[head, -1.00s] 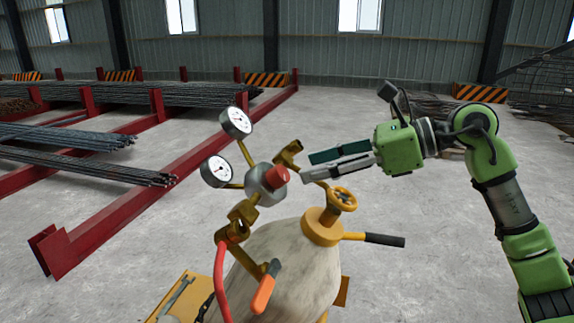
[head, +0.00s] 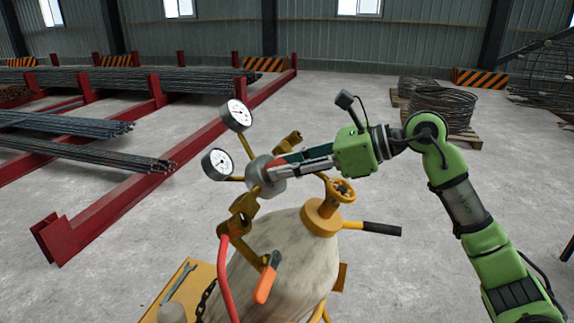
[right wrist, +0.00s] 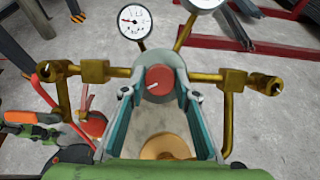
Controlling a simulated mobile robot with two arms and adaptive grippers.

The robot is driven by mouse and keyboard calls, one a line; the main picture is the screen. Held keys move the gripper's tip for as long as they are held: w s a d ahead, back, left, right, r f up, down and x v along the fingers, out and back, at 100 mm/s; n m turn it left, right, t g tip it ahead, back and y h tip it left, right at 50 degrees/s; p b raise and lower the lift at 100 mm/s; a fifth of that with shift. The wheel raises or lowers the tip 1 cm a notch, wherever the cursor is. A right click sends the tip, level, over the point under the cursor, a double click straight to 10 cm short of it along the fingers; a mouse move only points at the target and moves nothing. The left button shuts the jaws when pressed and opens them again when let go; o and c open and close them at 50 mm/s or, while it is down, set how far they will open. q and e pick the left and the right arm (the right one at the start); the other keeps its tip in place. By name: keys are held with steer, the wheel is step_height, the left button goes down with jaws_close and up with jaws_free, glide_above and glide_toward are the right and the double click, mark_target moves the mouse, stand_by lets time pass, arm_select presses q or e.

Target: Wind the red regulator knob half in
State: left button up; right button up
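The red regulator knob (right wrist: 159,80) sits on the front of the round grey regulator body (head: 264,175), which carries brass fittings and two gauges. My right gripper (head: 279,168) reaches it from the right. In the right wrist view my right gripper (right wrist: 160,92) is open, with one teal-padded finger on each side of the knob. A gap shows between the knob and each finger. In the head view the fingers mostly hide the knob. My left gripper does not show clearly in either view.
White gauges (head: 238,114) stand close behind the fingers.

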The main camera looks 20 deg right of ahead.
steer(key=shift+m, duration=0.4)
steer(key=m+t+h, duration=0.1)
steer(key=m, duration=0.5)
steer(key=shift+s+r+t+h+p, duration=0.1)
steer(key=shift+t+h+p, duration=0.2)
steer(key=shift+h+p, duration=0.1)
steer(key=m+h+p, duration=0.1)
steer(key=m, duration=0.3)
steer(key=m+h, duration=0.1)
steer(key=m, duration=0.3)
steer(key=shift+a+r+p, duration=0.1)
steer(key=shift+p, duration=0.25)
steer(key=m+h, duration=0.1)
steer(key=m, duration=0.1)
steer(key=m+p, duration=0.1)
steer(key=m, duration=0.2)
steer(key=shift+m+h, duration=0.3)
steer(key=shift+h, duration=0.1)
steer(key=m+g, duration=0.1)
steer(key=m, duration=0.1)
steer(key=m+p, duration=0.1)
steer(key=m, duration=0.1)
steer(key=shift+m+g+h, duration=0.3)
steer(key=shift+g+h, duration=0.1)
steer(key=shift+p, duration=0.3)
